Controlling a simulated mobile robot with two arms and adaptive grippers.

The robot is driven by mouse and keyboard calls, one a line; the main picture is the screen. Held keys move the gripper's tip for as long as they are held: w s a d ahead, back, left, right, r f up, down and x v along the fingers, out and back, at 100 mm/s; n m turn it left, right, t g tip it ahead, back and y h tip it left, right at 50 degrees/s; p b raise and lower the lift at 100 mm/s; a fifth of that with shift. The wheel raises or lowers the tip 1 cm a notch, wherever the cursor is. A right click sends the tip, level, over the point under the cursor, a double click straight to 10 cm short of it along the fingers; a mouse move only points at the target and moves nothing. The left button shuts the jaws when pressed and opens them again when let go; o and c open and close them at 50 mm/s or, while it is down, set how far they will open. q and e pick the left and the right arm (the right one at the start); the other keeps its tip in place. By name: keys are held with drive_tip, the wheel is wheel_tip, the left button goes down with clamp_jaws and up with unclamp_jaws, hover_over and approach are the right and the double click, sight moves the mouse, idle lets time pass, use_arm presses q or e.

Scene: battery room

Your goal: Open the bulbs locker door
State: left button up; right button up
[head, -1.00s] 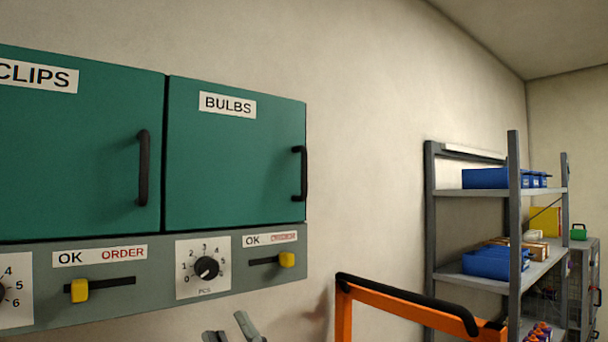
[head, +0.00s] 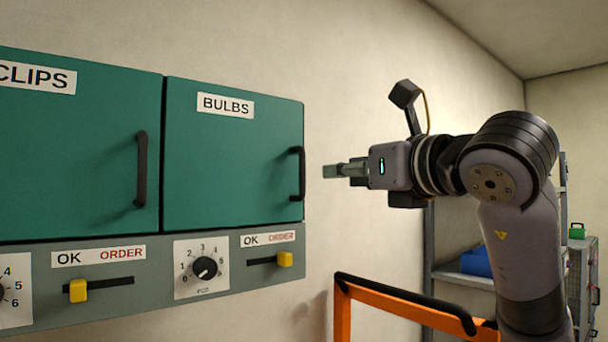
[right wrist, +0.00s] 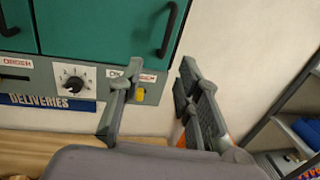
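The green bulbs locker door (head: 230,165), labelled BULBS, is shut flush in the cabinet on the wall in the head view. Its black vertical bar handle (head: 298,173) is at the door's right edge. My right gripper (head: 328,171) is just right of the handle at about its height, pointing left, and does not appear to touch it. In the right wrist view the gripper (right wrist: 152,88) has its two fingers spread with nothing between them, and the handle (right wrist: 168,30) shows beyond the fingertips. My left gripper is not in view.
The clips door (head: 75,150) is shut at left. Below the doors, a grey panel (head: 140,308) carries dials and yellow sliders (head: 285,259). An orange frame with a black bar (head: 400,300) stands below my right arm. A grey shelf (head: 455,277) with blue bins is behind it.

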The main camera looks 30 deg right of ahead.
sight(304, 174)
drive_tip(key=shift+m+h, duration=0.3)
drive_tip(key=w+d+p, duration=0.1)
drive_tip(key=w+p, duration=0.1)
drive_tip(key=w, duration=0.3)
drive_tip(key=w+d+p, duration=0.1)
drive_tip(key=w+p, duration=0.1)
drive_tip(key=w, duration=0.4)
drive_tip(key=w+p, duration=0.2)
drive_tip(key=w, duration=0.3)
drive_tip(key=shift+w+d+r, duration=0.15)
drive_tip(key=shift+d+r, duration=0.05)
drive_tip(key=shift+d, duration=0.2)
drive_tip(key=shift+w+f, duration=0.1)
drive_tip(key=shift+w, duration=0.3)
clamp_jaws()
